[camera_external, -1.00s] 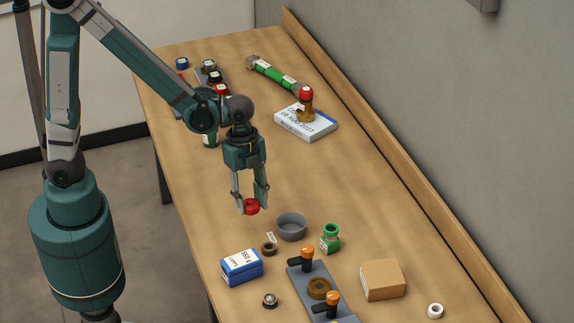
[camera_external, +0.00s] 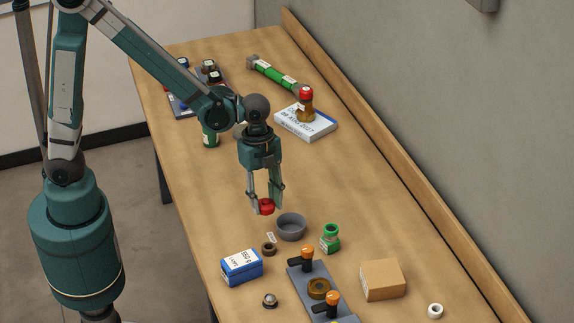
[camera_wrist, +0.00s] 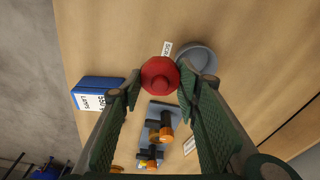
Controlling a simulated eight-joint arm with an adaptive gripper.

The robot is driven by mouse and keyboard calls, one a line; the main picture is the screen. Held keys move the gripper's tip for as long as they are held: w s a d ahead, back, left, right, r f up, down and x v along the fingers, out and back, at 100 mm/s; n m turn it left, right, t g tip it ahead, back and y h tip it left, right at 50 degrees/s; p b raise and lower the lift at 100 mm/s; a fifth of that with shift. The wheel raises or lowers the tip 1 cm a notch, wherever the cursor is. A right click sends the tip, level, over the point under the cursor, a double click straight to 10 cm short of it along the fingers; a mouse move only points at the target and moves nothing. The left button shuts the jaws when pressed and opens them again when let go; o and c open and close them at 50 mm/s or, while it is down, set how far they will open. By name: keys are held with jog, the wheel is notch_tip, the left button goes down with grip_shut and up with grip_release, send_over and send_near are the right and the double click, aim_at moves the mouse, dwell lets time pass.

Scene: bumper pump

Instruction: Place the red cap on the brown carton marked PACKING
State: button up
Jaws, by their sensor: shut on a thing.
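My gripper (camera_external: 264,205) is shut on the red cap (camera_external: 266,207) and holds it above the table, just behind the grey bowl (camera_external: 291,227) in the outside view. In the wrist view the red cap (camera_wrist: 160,75) sits between the fingertips. The brown carton (camera_external: 383,279) stands at the front right of the table, apart from my gripper. No PACKING mark can be read on its visible faces in the outside view.
A blue box (camera_external: 242,267) stands left.

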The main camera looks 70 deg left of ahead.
jog(key=w+d+r+n+p, duration=0.1)
jog(key=w+d+r+p, duration=0.25)
jog(key=w+d, duration=1.15)
jog(key=r+n+p, duration=0.1)
jog(key=r, duration=0.1)
send_over(384, 274)
jog(key=shift+a+f, duration=0.2)
jog(key=shift+a, duration=0.05)
jog(key=shift+f, duration=3.1)
jog(key=shift+f, duration=0.15)
jog(key=shift+f, duration=1.75)
jog(key=shift+f, duration=0.15)
